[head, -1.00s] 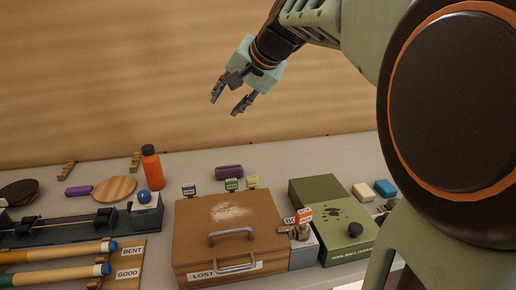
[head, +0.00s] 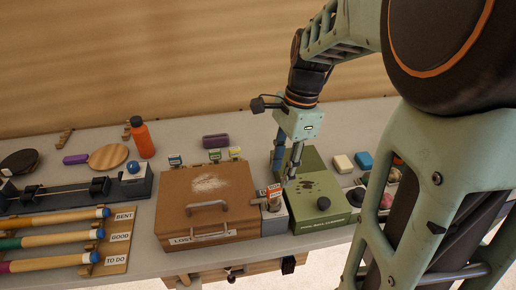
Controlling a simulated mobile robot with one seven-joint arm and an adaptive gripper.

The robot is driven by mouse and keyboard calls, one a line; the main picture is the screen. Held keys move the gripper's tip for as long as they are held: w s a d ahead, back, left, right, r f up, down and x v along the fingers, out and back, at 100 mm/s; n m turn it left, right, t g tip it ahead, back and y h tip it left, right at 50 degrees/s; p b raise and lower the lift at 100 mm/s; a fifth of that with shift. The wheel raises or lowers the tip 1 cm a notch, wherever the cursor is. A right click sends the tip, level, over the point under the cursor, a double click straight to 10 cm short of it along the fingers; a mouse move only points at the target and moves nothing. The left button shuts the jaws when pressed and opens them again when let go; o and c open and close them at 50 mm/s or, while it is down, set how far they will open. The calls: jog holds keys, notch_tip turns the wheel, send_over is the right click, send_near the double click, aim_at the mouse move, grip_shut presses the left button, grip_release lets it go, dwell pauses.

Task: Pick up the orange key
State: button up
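A small orange tag (head: 274,190) with lettering stands at the front right of the brown box, above a grey-brown metal piece (head: 273,204). I take this to be the orange key, but its shape is too small to make out. My gripper (head: 285,176) points down just behind and to the right of the orange tag, over the left side of the green box. Its two fingers are apart with nothing visible between them. Whether the fingertips touch the green box, I cannot tell.
The brown lost box (head: 207,222) stands left of the tag. Small tagged items (head: 214,155) stand behind the brown box. An orange bottle (head: 142,139) and racked cues (head: 50,240) are left.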

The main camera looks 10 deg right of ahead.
aim_at(275, 186)
jog(key=shift+s+a+f, duration=0.1)
jog(key=shift+a+f, duration=0.2)
jog(key=shift+f, duration=0.85)
jog(key=shift+a+f, duration=0.25)
jog(key=shift+f, duration=0.85)
jog(key=shift+s+a+f, duration=0.1)
jog(key=shift+a+f, duration=0.2)
jog(key=shift+f, duration=0.85)
jog(key=shift+w, duration=0.1)
grip_shut()
